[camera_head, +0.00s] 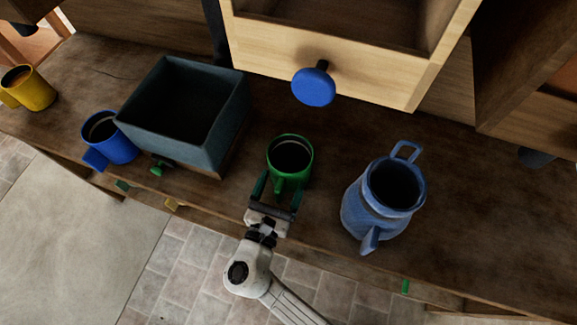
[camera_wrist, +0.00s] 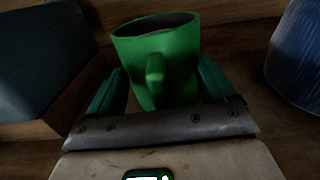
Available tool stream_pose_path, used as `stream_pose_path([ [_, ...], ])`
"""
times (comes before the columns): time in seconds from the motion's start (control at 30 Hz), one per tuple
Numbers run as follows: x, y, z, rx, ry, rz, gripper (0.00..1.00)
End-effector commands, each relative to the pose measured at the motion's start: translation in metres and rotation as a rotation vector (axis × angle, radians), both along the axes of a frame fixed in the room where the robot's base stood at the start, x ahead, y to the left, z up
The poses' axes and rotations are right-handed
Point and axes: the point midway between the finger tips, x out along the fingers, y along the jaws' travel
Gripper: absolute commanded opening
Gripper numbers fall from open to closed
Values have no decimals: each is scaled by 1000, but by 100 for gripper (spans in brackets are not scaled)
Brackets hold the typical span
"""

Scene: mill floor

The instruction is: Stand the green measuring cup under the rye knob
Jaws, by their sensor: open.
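The green measuring cup (camera_head: 290,153) stands upright on the wooden bench, its handle toward my gripper. It also shows in the wrist view (camera_wrist: 157,60), dark inside. My gripper (camera_head: 278,186) is open at the near side of the cup. In the wrist view its green fingers (camera_wrist: 162,88) lie on either side of the cup's handle and lower body; I cannot tell whether they touch it. A round blue knob (camera_head: 313,87) juts from the pale wooden drawer box above and behind the cup. No label shows which knob is the rye one.
A dark open box (camera_head: 190,112) stands left of the cup, with a blue mug (camera_head: 117,145) beside it and a yellow mug (camera_head: 36,90) farther left. A blue jug (camera_head: 376,203) stands to the right. Bare bench lies between cup and jug.

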Motion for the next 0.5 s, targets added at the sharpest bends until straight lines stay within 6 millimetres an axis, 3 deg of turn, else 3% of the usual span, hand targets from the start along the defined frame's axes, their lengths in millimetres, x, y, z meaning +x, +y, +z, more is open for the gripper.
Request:
stream_pose_path([
  [0.23, 2, -1, -1, 0, 1, 1, 84],
  [0.5, 2, -1, 0, 0, 1, 1, 59],
])
